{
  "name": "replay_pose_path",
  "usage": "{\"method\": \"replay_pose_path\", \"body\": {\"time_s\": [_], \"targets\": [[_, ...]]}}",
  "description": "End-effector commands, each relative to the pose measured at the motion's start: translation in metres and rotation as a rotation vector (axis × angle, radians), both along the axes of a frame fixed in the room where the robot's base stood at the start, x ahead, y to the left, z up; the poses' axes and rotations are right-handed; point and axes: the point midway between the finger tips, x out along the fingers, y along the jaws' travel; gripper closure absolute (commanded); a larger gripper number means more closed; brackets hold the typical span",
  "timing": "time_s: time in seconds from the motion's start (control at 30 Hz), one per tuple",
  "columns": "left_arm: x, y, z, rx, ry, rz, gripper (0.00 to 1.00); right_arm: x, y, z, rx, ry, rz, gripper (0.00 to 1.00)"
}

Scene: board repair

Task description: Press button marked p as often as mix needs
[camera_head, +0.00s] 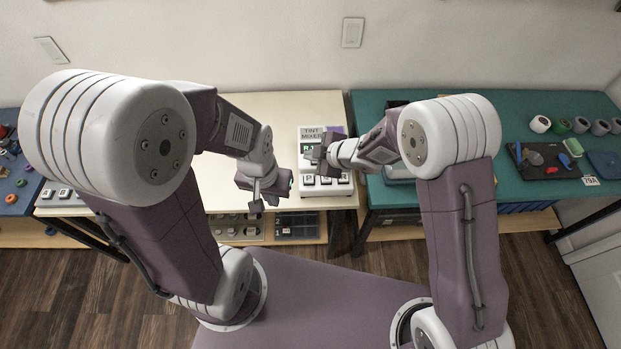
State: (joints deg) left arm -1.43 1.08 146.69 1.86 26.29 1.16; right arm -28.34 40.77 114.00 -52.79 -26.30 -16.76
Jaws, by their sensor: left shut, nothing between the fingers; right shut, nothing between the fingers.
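A white tint mixer (311,133) stands on the cream table, its label reading "TINT MIXER". A small green display (307,148) under the label is partly covered by my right gripper. A front row of pale buttons (309,181) carries letters; the left one seems to read P, the others are too small to read surely. My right gripper (322,158) is shut and empty, over the mixer between display and buttons; I cannot tell whether it touches. My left gripper (257,202) is shut and empty, left of the mixer near the table's front edge.
A teal table (480,112) at right holds a dark tray (550,172) with tools and several cups. A blue table (18,190) with small parts is at far left. Lettered keys (64,194) sit at the cream table's left end. The cream table's middle is largely clear.

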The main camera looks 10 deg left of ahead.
Motion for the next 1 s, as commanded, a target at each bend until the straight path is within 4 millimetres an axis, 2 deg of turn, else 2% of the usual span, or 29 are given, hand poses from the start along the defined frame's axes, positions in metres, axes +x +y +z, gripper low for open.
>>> {"method": "replay_pose_path", "body": {"time_s": [0.37,0.57,0.83,1.0], "targets": [[0.000,0.000,-0.006,0.000,0.000,0.000,1.00,0.000,-0.001,-0.006,0.000,0.000,-0.002,1.00],[0.000,0.000,-0.028,0.000,0.000,0.000,1.00,0.000,-0.001,-0.028,-0.001,0.000,-0.003,1.00],[0.000,0.000,-0.070,0.000,0.000,0.000,1.00,0.001,-0.001,-0.069,0.000,0.000,-0.003,1.00],[0.000,0.000,-0.084,0.000,0.000,0.000,1.00,0.000,-0.001,-0.086,0.000,0.001,-0.004,1.00]]}}
